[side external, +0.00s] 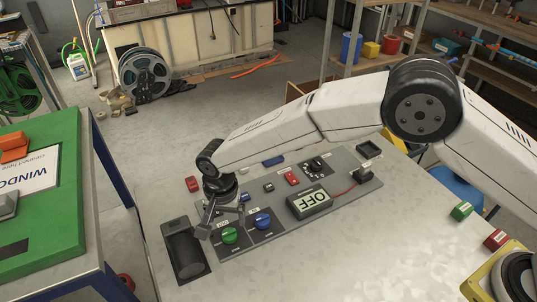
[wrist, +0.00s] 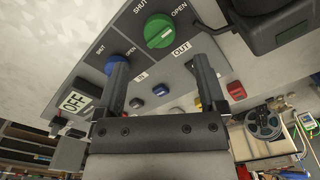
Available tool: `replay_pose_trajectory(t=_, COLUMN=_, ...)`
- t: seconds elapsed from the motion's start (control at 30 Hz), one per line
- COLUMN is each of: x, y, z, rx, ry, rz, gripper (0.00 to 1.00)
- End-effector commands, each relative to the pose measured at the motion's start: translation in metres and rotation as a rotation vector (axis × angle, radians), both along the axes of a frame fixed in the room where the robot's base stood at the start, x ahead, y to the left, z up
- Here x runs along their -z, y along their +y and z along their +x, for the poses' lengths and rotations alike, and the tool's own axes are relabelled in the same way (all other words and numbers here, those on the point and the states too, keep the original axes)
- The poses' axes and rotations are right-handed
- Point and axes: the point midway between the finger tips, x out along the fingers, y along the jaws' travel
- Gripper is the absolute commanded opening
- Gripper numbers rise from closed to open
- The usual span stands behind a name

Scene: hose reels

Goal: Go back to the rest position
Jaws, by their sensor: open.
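My gripper (side external: 226,212) is over the left part of the grey control panel (side external: 345,195), close to the green knob (side external: 229,235). In the wrist view my gripper (wrist: 160,62) has its two dark fingers spread apart with nothing held between them. The green knob (wrist: 158,30) shows beyond the fingertips, between "SHUT" and "OPEN" labels. The blue knob (side external: 263,221) sits to the right of the green one; in the wrist view the blue knob (wrist: 111,62) is partly hidden by the left finger. The display (side external: 310,202) reads OFF.
A dark box-like holder (side external: 184,253) stands left of the panel. Small red (side external: 192,184) and green (side external: 461,210) blocks lie on the pale table (side external: 350,260). A green-topped bench (side external: 70,135) is at left. A hose reel (side external: 145,75) stands behind on the floor.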

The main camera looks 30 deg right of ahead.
Motion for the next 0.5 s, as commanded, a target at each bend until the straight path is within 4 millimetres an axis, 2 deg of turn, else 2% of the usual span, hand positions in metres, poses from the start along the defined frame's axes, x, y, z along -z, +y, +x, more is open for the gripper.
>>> replay_pose_trajectory(t=0.2, x=-0.015, y=0.000, z=0.000, rx=0.000, ry=0.000, rz=0.000, gripper=0.90)
replay_pose_trajectory(t=0.5, x=-0.016, y=0.000, z=0.000, rx=0.000, ry=0.001, rz=-0.001, gripper=0.90)
